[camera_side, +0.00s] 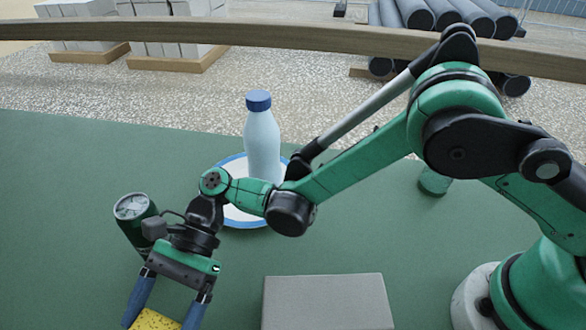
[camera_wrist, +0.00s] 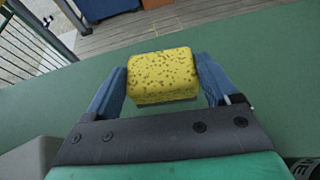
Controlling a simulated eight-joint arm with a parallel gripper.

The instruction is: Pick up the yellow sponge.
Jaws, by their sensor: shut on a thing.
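The yellow sponge (camera_wrist: 162,75) is a speckled block between the two blue fingers of my gripper (camera_wrist: 160,82) in the wrist view. Both fingers press on its ends. In the side view the sponge (camera_side: 156,320) shows at the bottom edge, partly cut off, between the fingertips of my gripper (camera_side: 164,312). I cannot tell from these views whether the sponge touches the green table or is held above it.
A green can (camera_side: 135,222) stands close beside my wrist. A grey block (camera_side: 326,302) lies right of my gripper. A green cylinder (camera_side: 434,181) is behind my arm. Bare green table (camera_side: 70,200) lies left.

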